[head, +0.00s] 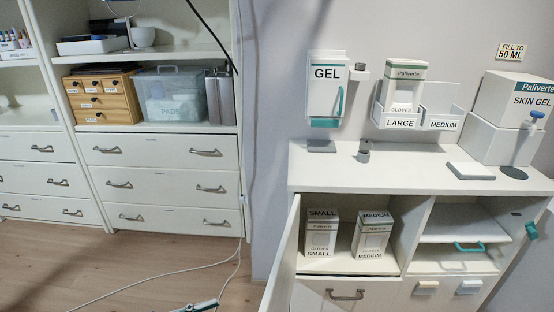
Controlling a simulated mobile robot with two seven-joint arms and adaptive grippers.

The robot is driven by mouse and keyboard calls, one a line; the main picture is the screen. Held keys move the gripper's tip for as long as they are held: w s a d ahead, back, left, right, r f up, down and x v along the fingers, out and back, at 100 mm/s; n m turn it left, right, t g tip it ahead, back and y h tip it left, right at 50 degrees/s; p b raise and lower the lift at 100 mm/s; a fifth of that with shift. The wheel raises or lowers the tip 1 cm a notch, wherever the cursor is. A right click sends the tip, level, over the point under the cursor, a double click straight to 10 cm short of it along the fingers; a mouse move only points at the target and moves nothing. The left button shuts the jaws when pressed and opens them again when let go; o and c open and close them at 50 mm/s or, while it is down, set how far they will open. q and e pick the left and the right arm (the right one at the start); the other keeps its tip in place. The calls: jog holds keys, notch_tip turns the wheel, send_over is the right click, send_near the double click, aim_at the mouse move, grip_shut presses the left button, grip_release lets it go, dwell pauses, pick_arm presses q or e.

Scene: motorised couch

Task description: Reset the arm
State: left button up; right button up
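Neither of my grippers and neither of my arms can be made out in the head view, so their pose and what they hold are hidden. A small white and teal object (203,305) shows at the bottom edge on the floor; it is cut off, and I cannot tell what it is. The white counter cabinet (400,180) stands at the right. Its left door (283,255) is open, and a SMALL glove box (318,233) and a MEDIUM glove box (372,235) stand inside.
A GEL dispenser (326,88) and a glove holder (441,105) hang above the counter. A SKIN GEL box (524,100) stands at right. Shelves with drawers (165,170) line the left wall. A white cable (190,268) crosses the otherwise largely clear wooden floor (60,265).

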pick_arm(q)
jog(key=s+a+f+n+t+y+p, duration=0.3)
jog(key=s+f+n+y, duration=0.9)
jog(key=y, duration=0.4)
jog(key=s+a+f+p, duration=0.1)
jog(key=p, duration=0.1)
jog(key=shift+n+p, duration=0.4)
pick_arm(e)
jog(key=shift+s+a+r+m+g, duration=0.2)
jog(key=shift+s+r+m+g, duration=0.15)
jog(key=shift+s+r, duration=0.7)
